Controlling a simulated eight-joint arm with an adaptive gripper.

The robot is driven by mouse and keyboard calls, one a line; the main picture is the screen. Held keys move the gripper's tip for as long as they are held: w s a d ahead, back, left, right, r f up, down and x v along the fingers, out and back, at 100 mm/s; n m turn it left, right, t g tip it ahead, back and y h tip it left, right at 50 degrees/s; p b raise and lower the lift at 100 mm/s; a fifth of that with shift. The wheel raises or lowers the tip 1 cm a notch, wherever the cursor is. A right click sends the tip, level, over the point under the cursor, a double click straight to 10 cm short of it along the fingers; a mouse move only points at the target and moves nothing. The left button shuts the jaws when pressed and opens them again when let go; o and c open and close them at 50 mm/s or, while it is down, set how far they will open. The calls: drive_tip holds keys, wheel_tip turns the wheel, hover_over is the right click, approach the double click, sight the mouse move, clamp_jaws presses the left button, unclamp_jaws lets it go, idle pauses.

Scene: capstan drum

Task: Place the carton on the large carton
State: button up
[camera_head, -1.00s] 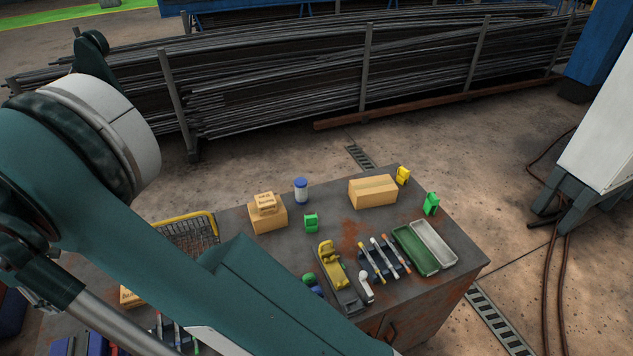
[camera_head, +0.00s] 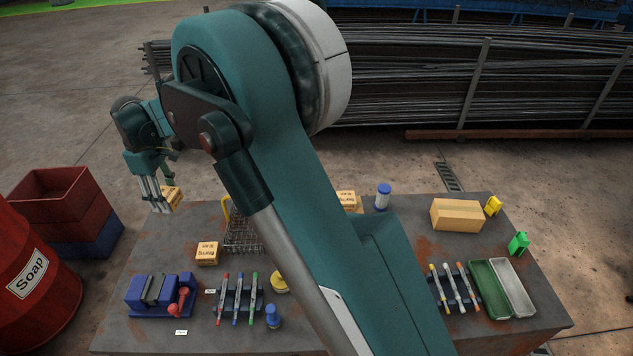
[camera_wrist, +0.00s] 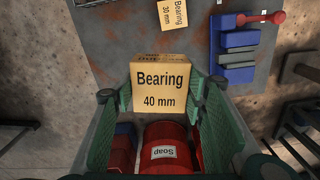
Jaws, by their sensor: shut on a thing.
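My gripper (camera_head: 158,190) is shut on a tan carton (camera_head: 172,198), held near the table's far left corner. In the wrist view the held carton (camera_wrist: 160,86) reads "Bearing 40 mm" and sits between the fingers of my gripper (camera_wrist: 160,95). A larger plain tan carton (camera_head: 457,214) lies on the table's right part, well away from my gripper, with its top bare. A smaller carton (camera_head: 207,253) stands at the left; it reads "Bearing 30 mm" in the wrist view (camera_wrist: 174,14). Another carton (camera_head: 346,199) is mostly hidden behind my arm.
A wire basket (camera_head: 243,235), blue vise (camera_head: 160,294) and pen rack (camera_head: 238,298) stand on the left half of the table. A blue-capped jar (camera_head: 383,196), green tray (camera_head: 488,287) and yellow item (camera_head: 493,205) are around the right side. A red soap barrel (camera_head: 40,275) stands left.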

drive_tip(key=w+d+m, duration=0.2)
drive_tip(key=w+d, duration=0.5)
drive_tip(key=d, duration=0.5)
drive_tip(key=w+d+m, duration=0.2)
drive_tip(key=w+d, duration=0.5)
drive_tip(key=d, duration=0.5)
drive_tip(key=w+d+m, duration=0.2)
drive_tip(key=w+d, duration=0.1)
drive_tip(key=d, duration=1.1)
drive_tip(key=w+d+m, duration=0.2)
drive_tip(key=w+d, duration=0.1)
drive_tip(key=d, duration=1.1)
drive_tip(key=m+p, duration=0.1)
drive_tip(key=m, duration=0.7)
hover_over(460, 208)
drive_tip(key=shift+s+a+f, duration=0.1)
drive_tip(key=shift+f, duration=2.35)
drive_tip(key=shift+f, duration=3.15)
